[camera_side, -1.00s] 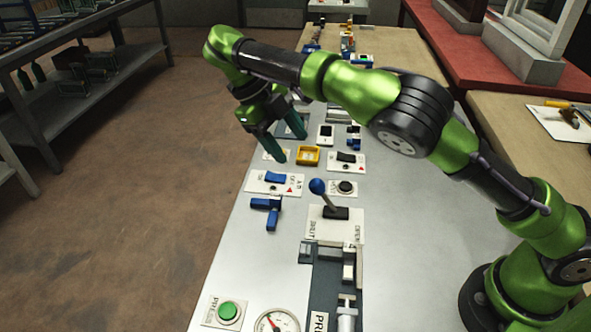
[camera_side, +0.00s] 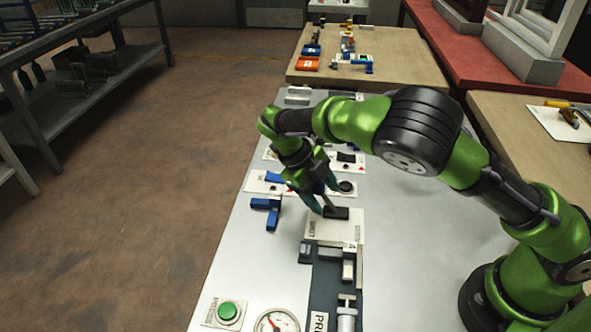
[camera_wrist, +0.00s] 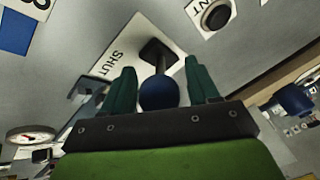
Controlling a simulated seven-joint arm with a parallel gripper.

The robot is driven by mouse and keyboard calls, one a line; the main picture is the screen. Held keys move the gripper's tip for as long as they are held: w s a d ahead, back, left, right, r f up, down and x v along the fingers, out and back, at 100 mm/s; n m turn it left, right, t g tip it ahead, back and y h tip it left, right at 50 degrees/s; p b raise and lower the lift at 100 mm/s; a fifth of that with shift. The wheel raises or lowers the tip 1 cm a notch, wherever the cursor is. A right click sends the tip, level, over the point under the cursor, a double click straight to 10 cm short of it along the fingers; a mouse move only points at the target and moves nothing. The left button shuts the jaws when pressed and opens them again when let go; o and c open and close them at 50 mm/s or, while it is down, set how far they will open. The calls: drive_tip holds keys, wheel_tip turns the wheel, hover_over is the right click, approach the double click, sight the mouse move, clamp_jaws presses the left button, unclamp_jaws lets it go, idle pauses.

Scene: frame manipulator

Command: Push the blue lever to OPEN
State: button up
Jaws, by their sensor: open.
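The lever with a round blue knob (camera_wrist: 159,93) stands on a black base (camera_side: 337,213) on a white plate (camera_side: 345,228). In the wrist view the plate's SHUT label (camera_wrist: 108,63) shows, while the OPEN label is hidden. My gripper (camera_wrist: 162,88) is open, with its two green fingers on either side of the blue knob. I cannot tell whether a finger touches it. In the side view my gripper (camera_side: 322,200) is down at the lever and covers most of the knob. The lever's stick leans toward the SHUT side.
A blue T-shaped handle (camera_side: 268,212) lies left of the plate. A black button (camera_side: 345,188) and a blue rocker switch (camera_side: 272,177) are just behind. A green button (camera_side: 228,311) and a gauge (camera_side: 277,322) are at the front. The table right of the plate is clear.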

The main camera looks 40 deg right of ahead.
drive_tip(key=shift+f, duration=0.25)
clamp_jaws()
